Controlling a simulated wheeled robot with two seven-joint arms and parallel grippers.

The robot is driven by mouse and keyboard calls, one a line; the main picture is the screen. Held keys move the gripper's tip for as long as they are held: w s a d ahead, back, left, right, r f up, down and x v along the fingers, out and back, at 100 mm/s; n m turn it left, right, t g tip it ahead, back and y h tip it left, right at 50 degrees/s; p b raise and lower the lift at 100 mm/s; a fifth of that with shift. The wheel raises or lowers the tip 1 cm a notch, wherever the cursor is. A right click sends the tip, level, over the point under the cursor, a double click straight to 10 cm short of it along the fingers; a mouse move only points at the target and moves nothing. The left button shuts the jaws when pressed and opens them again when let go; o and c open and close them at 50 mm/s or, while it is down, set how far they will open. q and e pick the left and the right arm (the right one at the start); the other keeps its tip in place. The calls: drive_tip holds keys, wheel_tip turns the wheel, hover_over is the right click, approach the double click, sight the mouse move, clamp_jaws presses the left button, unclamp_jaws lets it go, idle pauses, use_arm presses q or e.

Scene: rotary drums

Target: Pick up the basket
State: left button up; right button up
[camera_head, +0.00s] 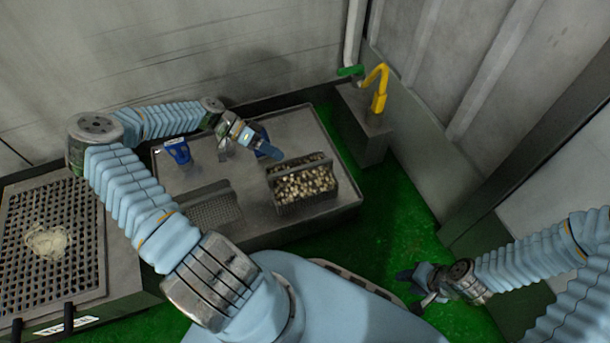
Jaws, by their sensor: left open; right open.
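A metal basket (306,197) filled with pale, rounded pieces stands upright on the right part of the grey metal table (335,215). A bar-like handle runs across its top. My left gripper (266,148) is open just behind and left of the basket, close to its back edge. I cannot tell whether it touches the basket. My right gripper (412,290) is open and empty, low at the right, over the green floor and well apart from the basket.
A second, empty-looking basket (212,211) stands left of the full one. A blue object (178,151) is at the table's back left. A perforated tray (85,215) with a pale heap lies far left. A yellow hooked pipe (379,88) rises on a post at the back right. Walls close off the back.

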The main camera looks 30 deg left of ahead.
use_arm(q)
drive_tip(key=b+x, duration=0.1)
drive_tip(key=x, duration=1)
drive_tip(key=shift+d+r, duration=0.1)
drive_tip(key=shift+d, duration=0.2)
clamp_jaws()
idle(0.9)
